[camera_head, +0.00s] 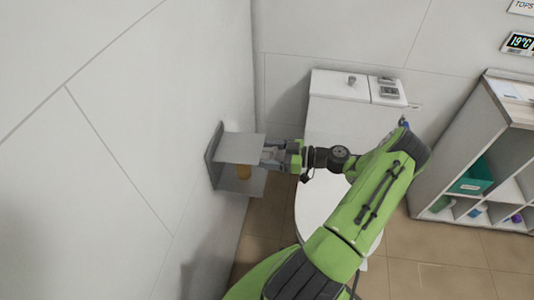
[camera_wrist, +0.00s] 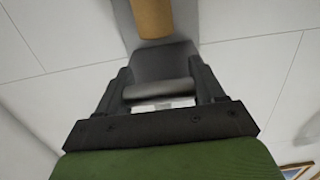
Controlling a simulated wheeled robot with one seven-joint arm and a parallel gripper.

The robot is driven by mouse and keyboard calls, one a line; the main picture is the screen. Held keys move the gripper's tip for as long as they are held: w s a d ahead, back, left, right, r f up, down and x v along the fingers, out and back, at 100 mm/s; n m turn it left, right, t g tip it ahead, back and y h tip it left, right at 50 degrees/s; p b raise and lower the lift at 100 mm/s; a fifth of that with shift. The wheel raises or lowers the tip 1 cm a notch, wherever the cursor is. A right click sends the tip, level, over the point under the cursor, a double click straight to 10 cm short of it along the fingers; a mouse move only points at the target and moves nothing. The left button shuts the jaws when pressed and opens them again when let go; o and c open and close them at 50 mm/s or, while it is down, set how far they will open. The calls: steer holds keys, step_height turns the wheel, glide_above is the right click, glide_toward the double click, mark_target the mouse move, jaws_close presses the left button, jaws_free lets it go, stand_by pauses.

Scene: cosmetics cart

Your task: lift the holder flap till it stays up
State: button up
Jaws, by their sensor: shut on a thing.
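The holder is fixed to the left wall in the head view, with a dark grey back plate (camera_head: 213,152). Its light grey flap (camera_head: 240,148) sticks out from the wall above a brown roll (camera_head: 243,171). My gripper (camera_head: 268,155) is at the flap's outer right edge and is shut on it. In the wrist view, a grey surface (camera_wrist: 165,60), seemingly the flap, lies between my gripper's (camera_wrist: 160,85) dark fingers. The brown roll (camera_wrist: 152,15) shows beyond it at the top. The exact grip contact is hard to see.
A white toilet (camera_head: 325,125) stands behind and below my arm. A shelf unit (camera_head: 470,150) with a green box (camera_head: 472,180) is at the right. Tiled floor (camera_head: 430,275) is clear at the lower right. The wall is close on the holder's left.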

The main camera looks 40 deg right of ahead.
steer(key=r+g+h+p, duration=0.1)
steer(key=r+p, duration=0.1)
steer(key=w+r+g+h+p, duration=0.1)
steer(key=r+g+p, duration=0.1)
steer(key=r, duration=0.1)
steer(key=a+r+g+h+p, duration=0.1)
steer(key=r+h, duration=0.1)
steer(key=r, duration=0.1)
steer(key=shift+w+g+p, duration=0.2)
steer(key=shift+g+p, duration=0.2)
steer(key=w+a+r+g+h+p, duration=0.4)
steer(key=w+r+g, duration=0.1)
steer(key=r, duration=0.1)
steer(key=shift+g+p, duration=0.3)
steer(key=shift+w+a+r+g+h+p, duration=0.3)
steer(key=shift+w+a+g+h+p, duration=0.2)
steer(key=shift+w, duration=0.25)
steer(key=shift+w+a+r, duration=0.2)
steer(key=shift+w+a, duration=0.3)
steer(key=shift+w, duration=0.05)
steer(key=shift+w+a, duration=0.1)
steer(key=o, duration=1.4)
steer(key=shift+o, duration=0.2)
steer(key=p+v, duration=0.3)
steer(key=v, duration=1.2)
steer(key=shift+r, duration=0.25)
